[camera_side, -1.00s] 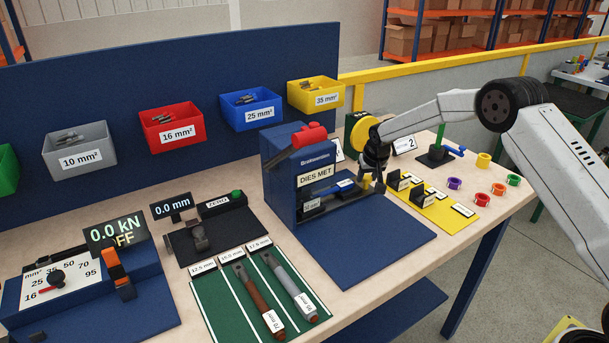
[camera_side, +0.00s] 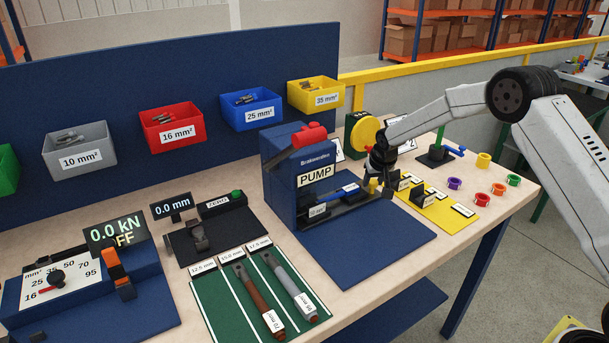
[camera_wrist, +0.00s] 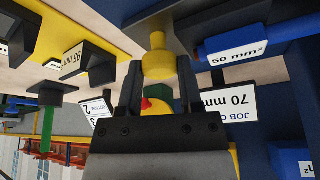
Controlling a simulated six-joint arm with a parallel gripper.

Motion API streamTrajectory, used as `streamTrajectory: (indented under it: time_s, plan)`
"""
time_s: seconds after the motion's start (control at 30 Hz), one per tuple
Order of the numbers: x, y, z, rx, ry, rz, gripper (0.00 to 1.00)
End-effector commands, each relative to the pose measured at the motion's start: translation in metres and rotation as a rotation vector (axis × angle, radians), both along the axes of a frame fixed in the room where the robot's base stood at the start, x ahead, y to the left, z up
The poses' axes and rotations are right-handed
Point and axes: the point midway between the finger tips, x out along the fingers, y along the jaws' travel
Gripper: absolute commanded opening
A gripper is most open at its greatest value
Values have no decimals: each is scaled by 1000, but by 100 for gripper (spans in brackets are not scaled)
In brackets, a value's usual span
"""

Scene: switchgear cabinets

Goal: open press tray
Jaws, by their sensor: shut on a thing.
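A yellow knob (camera_side: 373,185) is at the tray's right end. My gripper (camera_side: 378,190) is at this knob. In the wrist view the dark fingertips (camera_wrist: 158,72) flank the yellow knob (camera_wrist: 158,57) and are shut on it.
A blue mat (camera_side: 375,245) lies clear in front. A yellow board (camera_side: 445,210) with black holders is close to the right of my gripper. A card "70 mm" (camera_wrist: 230,104) shows in the wrist view.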

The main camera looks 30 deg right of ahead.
Motion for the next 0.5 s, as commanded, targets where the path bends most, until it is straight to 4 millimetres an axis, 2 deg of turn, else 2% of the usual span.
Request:
streamTrajectory:
  time_s: [0.5]
  plan:
    - [-51, -1, 1, -2, 0, -2, 0]
